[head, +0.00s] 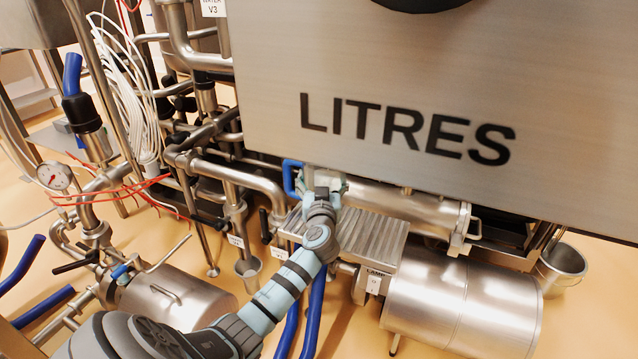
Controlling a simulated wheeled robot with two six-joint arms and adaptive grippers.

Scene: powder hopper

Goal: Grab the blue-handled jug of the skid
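A blue loop handle (290,178) shows in the head view just under the lower edge of the LITRES panel, left of my gripper. It looks like the handle of the jug. The jug's body is mostly hidden behind my gripper and the panel, so I cannot make out its shape. My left gripper (326,186) is at the end of the arm that rises from the lower left. It is right beside the handle, above the ribbed metal step. My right gripper is not in view.
The large steel LITRES panel (420,90) hangs close above my gripper. A ribbed steel step (370,240) and a steel motor cylinder (465,305) lie below. Pipes and red cables (125,188) crowd the left. A steel bucket (562,268) stands at right.

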